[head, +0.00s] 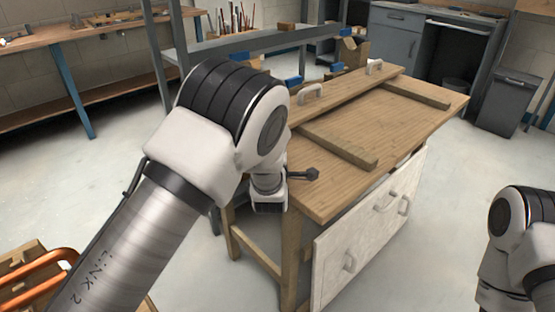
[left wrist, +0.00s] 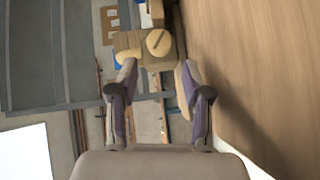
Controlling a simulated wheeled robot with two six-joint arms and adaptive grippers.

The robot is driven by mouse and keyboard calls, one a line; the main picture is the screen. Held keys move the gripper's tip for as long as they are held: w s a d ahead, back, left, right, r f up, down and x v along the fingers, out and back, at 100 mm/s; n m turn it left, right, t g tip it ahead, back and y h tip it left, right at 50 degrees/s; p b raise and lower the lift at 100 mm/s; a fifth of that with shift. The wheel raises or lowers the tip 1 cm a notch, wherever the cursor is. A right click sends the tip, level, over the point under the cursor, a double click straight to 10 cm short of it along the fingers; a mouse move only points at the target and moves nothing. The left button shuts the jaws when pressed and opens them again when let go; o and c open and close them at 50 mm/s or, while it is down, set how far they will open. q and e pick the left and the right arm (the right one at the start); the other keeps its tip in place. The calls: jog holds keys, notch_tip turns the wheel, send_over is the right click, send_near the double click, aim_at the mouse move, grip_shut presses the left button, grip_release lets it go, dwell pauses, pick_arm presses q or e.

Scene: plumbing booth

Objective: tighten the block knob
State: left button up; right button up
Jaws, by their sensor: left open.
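In the left wrist view a pale round knob (left wrist: 158,42) with a dark slot across it sits on a wooden block (left wrist: 128,42) beside the wooden bench surface. My left gripper (left wrist: 158,70) is open, with one finger on each side just below the knob in the picture. The gap between its fingers looks empty; I cannot tell whether either fingertip touches the block. In the head view the block knob cannot be made out, and my left arm hides most of its gripper. My right arm shows at the right edge; its gripper is out of the picture.
The wooden workbench (head: 335,196) carries a long board with white handles (head: 310,93) and a crosswise batten (head: 340,146). White panels with handles (head: 368,222) form its front. A grey frame (head: 250,45) stands behind. An orange tube (head: 40,279) lies lower left.

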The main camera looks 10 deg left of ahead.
pick_arm(q)
jog(key=shift+w+a+f, duration=0.15)
jog(key=shift+w, duration=0.25)
jog(key=x, duration=0.7)
jog(key=c, duration=0.9)
jog(key=shift+o, duration=0.2)
jog(key=r+m+g+p, duration=0.1)
jog(key=p, duration=0.3)
jog(key=r+m+g+p, duration=0.1)
jog(key=g+p, duration=0.1)
jog(key=p, duration=0.2)
jog(key=shift+w+m+p, duration=0.1)
jog(key=shift+m+p, duration=0.2)
jog(key=shift+f+g+y+p, duration=0.2)
jog(key=shift+g+y+p, duration=0.1)
jog(key=shift+p, duration=0.1)
jog(key=shift+f+m, duration=0.2)
jog(key=shift+m, duration=0.1)
jog(key=shift+f, duration=0.15)
pick_arm(e)
notch_tip(320, 180, up, 9)
jog(key=shift+f, duration=0.2)
